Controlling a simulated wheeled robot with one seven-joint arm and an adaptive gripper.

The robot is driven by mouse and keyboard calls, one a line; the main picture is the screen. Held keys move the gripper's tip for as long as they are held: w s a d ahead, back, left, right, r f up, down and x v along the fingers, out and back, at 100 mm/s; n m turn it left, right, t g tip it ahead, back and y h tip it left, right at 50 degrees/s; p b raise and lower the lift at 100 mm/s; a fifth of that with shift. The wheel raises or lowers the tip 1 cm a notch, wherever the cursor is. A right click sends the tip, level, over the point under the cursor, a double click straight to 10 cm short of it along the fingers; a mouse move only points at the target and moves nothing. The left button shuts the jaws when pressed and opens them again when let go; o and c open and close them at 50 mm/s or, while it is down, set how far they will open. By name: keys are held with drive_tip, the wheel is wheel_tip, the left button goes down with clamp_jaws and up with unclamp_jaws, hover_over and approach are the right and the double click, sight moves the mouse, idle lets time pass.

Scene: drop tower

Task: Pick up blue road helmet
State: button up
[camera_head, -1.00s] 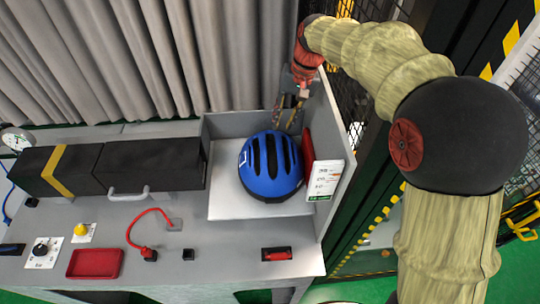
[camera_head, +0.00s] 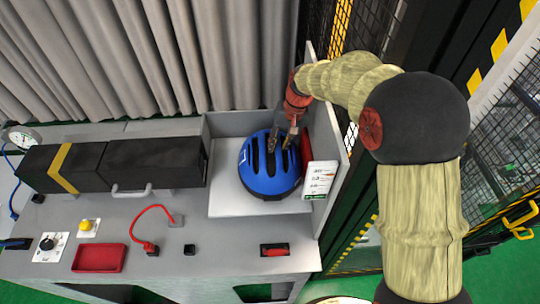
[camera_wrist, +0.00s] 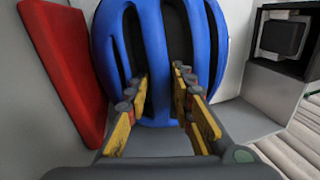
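The blue road helmet (camera_head: 268,178) with black vents rests on a light shelf in a grey open bay on the bench. My gripper (camera_head: 281,139) is over the helmet's back right part. In the wrist view the helmet (camera_wrist: 203,30) fills the upper middle. There my gripper (camera_wrist: 158,88) shows its two yellow-padded fingers apart, pointing at the helmet's ribs. The fingertips overlap the helmet in the picture; I cannot tell whether they touch it. Nothing is clearly held between them.
A red panel (camera_wrist: 65,65) and a white label card (camera_head: 319,180) stand beside the helmet on the right, next to the bay wall (camera_head: 328,140). A black case (camera_head: 150,163) with a handle lies to the left. A red tray (camera_head: 99,258) sits at the front.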

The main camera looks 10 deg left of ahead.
drive_tip(key=c, duration=0.3)
clamp_jaws()
idle(0.6)
